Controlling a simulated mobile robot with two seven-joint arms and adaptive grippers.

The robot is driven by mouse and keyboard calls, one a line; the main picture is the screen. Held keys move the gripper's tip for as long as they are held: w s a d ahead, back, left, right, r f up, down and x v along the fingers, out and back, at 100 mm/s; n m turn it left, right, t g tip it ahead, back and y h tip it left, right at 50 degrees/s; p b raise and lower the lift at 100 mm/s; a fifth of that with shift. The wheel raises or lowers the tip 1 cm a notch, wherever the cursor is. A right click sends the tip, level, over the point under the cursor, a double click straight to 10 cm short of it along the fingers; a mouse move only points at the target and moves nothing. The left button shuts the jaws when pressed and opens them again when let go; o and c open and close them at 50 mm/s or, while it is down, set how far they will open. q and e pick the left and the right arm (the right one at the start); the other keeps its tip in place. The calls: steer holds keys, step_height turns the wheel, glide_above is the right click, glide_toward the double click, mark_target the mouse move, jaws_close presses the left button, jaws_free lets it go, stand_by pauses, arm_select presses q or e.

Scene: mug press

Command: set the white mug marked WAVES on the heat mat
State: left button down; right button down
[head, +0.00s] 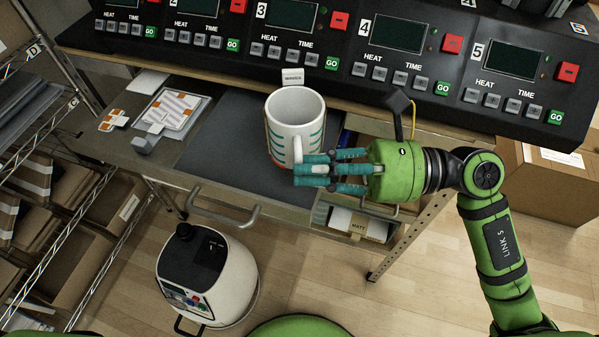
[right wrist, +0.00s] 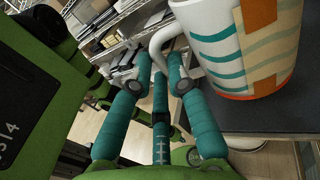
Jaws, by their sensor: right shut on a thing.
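The white mug (head: 297,108) has teal wave lines and an orange patch. It is upright at the table's front, over a dark grey flat sheet (head: 222,150) that looks like the heat mat. My right gripper (head: 312,169) comes from the right and is shut on the mug's handle. In the right wrist view its fingers (right wrist: 160,85) close around the lower handle, with the mug (right wrist: 245,45) to their right. The mug's orange base rim is close to the dark surface; I cannot tell whether it touches. My left gripper is out of view.
A black control panel (head: 330,50) with numbered stations runs along the back. A small label card (head: 292,77) stands behind the mug. Orange-and-white patterned pieces (head: 172,108) lie to the left. A white device (head: 207,275) stands on the floor in front; boxes fill the left rack.

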steer(key=shift+w+a+f, duration=0.5)
steer(key=shift+w+a, duration=0.15)
steer(key=shift+a, duration=0.2)
steer(key=shift+a+f, duration=0.1)
steer(key=shift+f, duration=0.15)
step_height(320, 180, down, 4)
steer(key=shift+r+p, duration=0.1)
steer(key=shift+p, duration=0.45)
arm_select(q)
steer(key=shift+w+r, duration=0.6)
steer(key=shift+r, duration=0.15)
arm_select(e)
steer(key=shift+f, duration=0.2)
steer(key=c, duration=1.5)
jaws_free()
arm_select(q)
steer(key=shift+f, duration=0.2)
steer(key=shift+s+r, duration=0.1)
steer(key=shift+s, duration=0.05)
arm_select(e)
steer(key=shift+r, duration=0.1)
